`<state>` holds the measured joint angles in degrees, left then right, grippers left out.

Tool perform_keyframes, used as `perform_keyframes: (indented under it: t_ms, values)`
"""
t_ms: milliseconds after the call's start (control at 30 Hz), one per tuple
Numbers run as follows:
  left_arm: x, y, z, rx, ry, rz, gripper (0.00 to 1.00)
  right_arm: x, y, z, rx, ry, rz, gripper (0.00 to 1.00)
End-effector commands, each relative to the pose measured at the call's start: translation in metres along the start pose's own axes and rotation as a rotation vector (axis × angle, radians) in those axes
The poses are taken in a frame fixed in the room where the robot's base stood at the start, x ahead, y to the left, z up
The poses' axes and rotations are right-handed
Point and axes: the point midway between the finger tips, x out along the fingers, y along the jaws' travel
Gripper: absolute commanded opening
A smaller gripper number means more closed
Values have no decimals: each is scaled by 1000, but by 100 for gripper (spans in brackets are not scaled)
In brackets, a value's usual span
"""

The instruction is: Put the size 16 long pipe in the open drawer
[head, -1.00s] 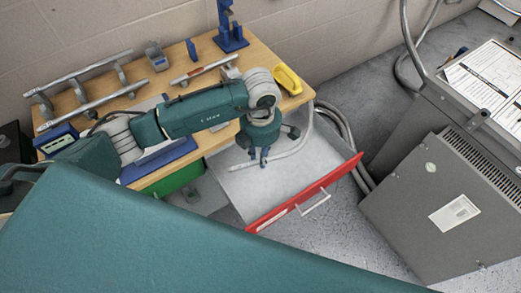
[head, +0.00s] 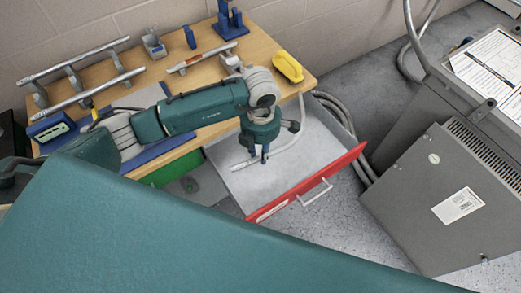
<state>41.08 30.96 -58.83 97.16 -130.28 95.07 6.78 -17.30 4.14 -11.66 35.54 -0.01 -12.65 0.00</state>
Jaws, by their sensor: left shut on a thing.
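The open drawer (head: 322,180) has a red front with a metal handle and a pale grey inside. It is pulled out from under the wooden bench. I cannot tell whether the pipe touches the drawer floor. The size marking is not readable. My right gripper is not in view.
A grey transformer cabinet (head: 445,205) stands at the right. Grey hoses (head: 340,112) lie behind the drawer.

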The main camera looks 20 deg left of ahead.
Motion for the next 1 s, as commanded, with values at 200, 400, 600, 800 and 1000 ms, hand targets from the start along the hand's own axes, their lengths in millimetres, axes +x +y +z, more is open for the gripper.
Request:
perform_keyframes:
  t_ms: [200, 400, 600, 800, 1000]
  values:
    - [26, 1, 0, -1, -1, 1, 0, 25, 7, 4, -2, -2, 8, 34]
    - [46, 0, 1, 0, -2, 2, 0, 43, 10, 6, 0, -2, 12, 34]
    - [66, 0, 1, -1, -2, 2, 0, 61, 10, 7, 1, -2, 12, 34]
    - [86, 0, 0, -1, -1, 1, 0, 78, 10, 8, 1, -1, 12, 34]
    - [106, 0, 0, -1, -1, 1, 0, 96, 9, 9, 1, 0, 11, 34]
